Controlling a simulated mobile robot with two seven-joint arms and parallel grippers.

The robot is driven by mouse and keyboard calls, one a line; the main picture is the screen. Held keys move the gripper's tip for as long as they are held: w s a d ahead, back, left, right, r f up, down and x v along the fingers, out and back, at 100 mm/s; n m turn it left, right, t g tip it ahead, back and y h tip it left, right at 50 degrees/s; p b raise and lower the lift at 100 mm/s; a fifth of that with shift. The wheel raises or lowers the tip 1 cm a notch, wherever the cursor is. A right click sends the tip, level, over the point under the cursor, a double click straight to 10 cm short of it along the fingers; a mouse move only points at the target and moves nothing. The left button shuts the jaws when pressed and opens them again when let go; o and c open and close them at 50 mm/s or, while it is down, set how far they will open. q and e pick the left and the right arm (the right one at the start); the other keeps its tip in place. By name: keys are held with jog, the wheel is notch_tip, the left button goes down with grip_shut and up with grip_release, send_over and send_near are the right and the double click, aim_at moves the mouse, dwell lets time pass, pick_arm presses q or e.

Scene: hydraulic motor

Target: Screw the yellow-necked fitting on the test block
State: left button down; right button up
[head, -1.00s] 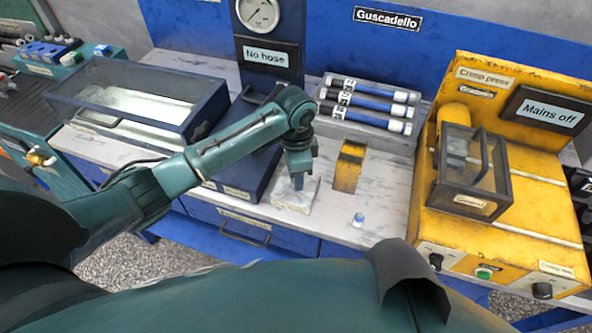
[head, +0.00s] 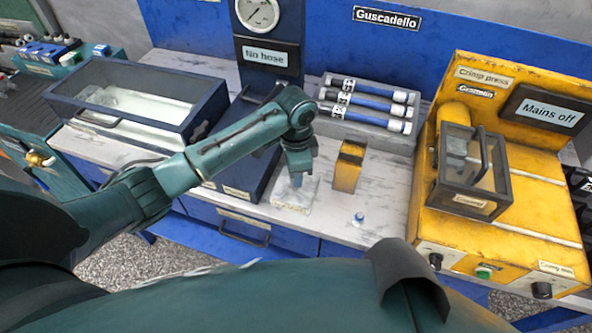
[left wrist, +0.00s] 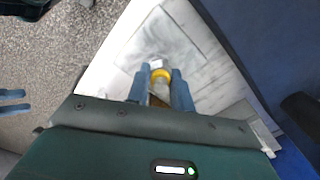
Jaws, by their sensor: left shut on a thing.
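My left gripper (head: 297,178) points down over a pale square block (head: 285,200) on the bench. In the left wrist view its two blue fingers (left wrist: 160,88) are shut on the yellow-necked fitting (left wrist: 160,73). The yellow ring shows between the fingertips, with a small pale end beyond it, over the pale block (left wrist: 185,40). I cannot tell whether the fitting touches the block or how far it is in. In the head view the fingers hide the fitting. Two blue prongs at the left edge of the left wrist view look like my right gripper (left wrist: 13,100), open and empty.
A small blue-topped fitting (head: 358,219) stands near the bench front. A yellow block (head: 348,168) stands right of my gripper. Behind are a hose rack (head: 370,128) and a gauge panel marked "No hose" (head: 266,57). The yellow crimp press (head: 500,235) fills the right.

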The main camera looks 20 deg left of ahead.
pick_arm(q)
jog(key=m, duration=0.3)
jog(key=shift+m, duration=1.4)
jog(key=shift+m, duration=0.8)
jog(key=m, duration=0.4)
jog(key=shift+f, duration=0.1)
jog(key=m, duration=0.3)
jog(key=shift+m, duration=1.4)
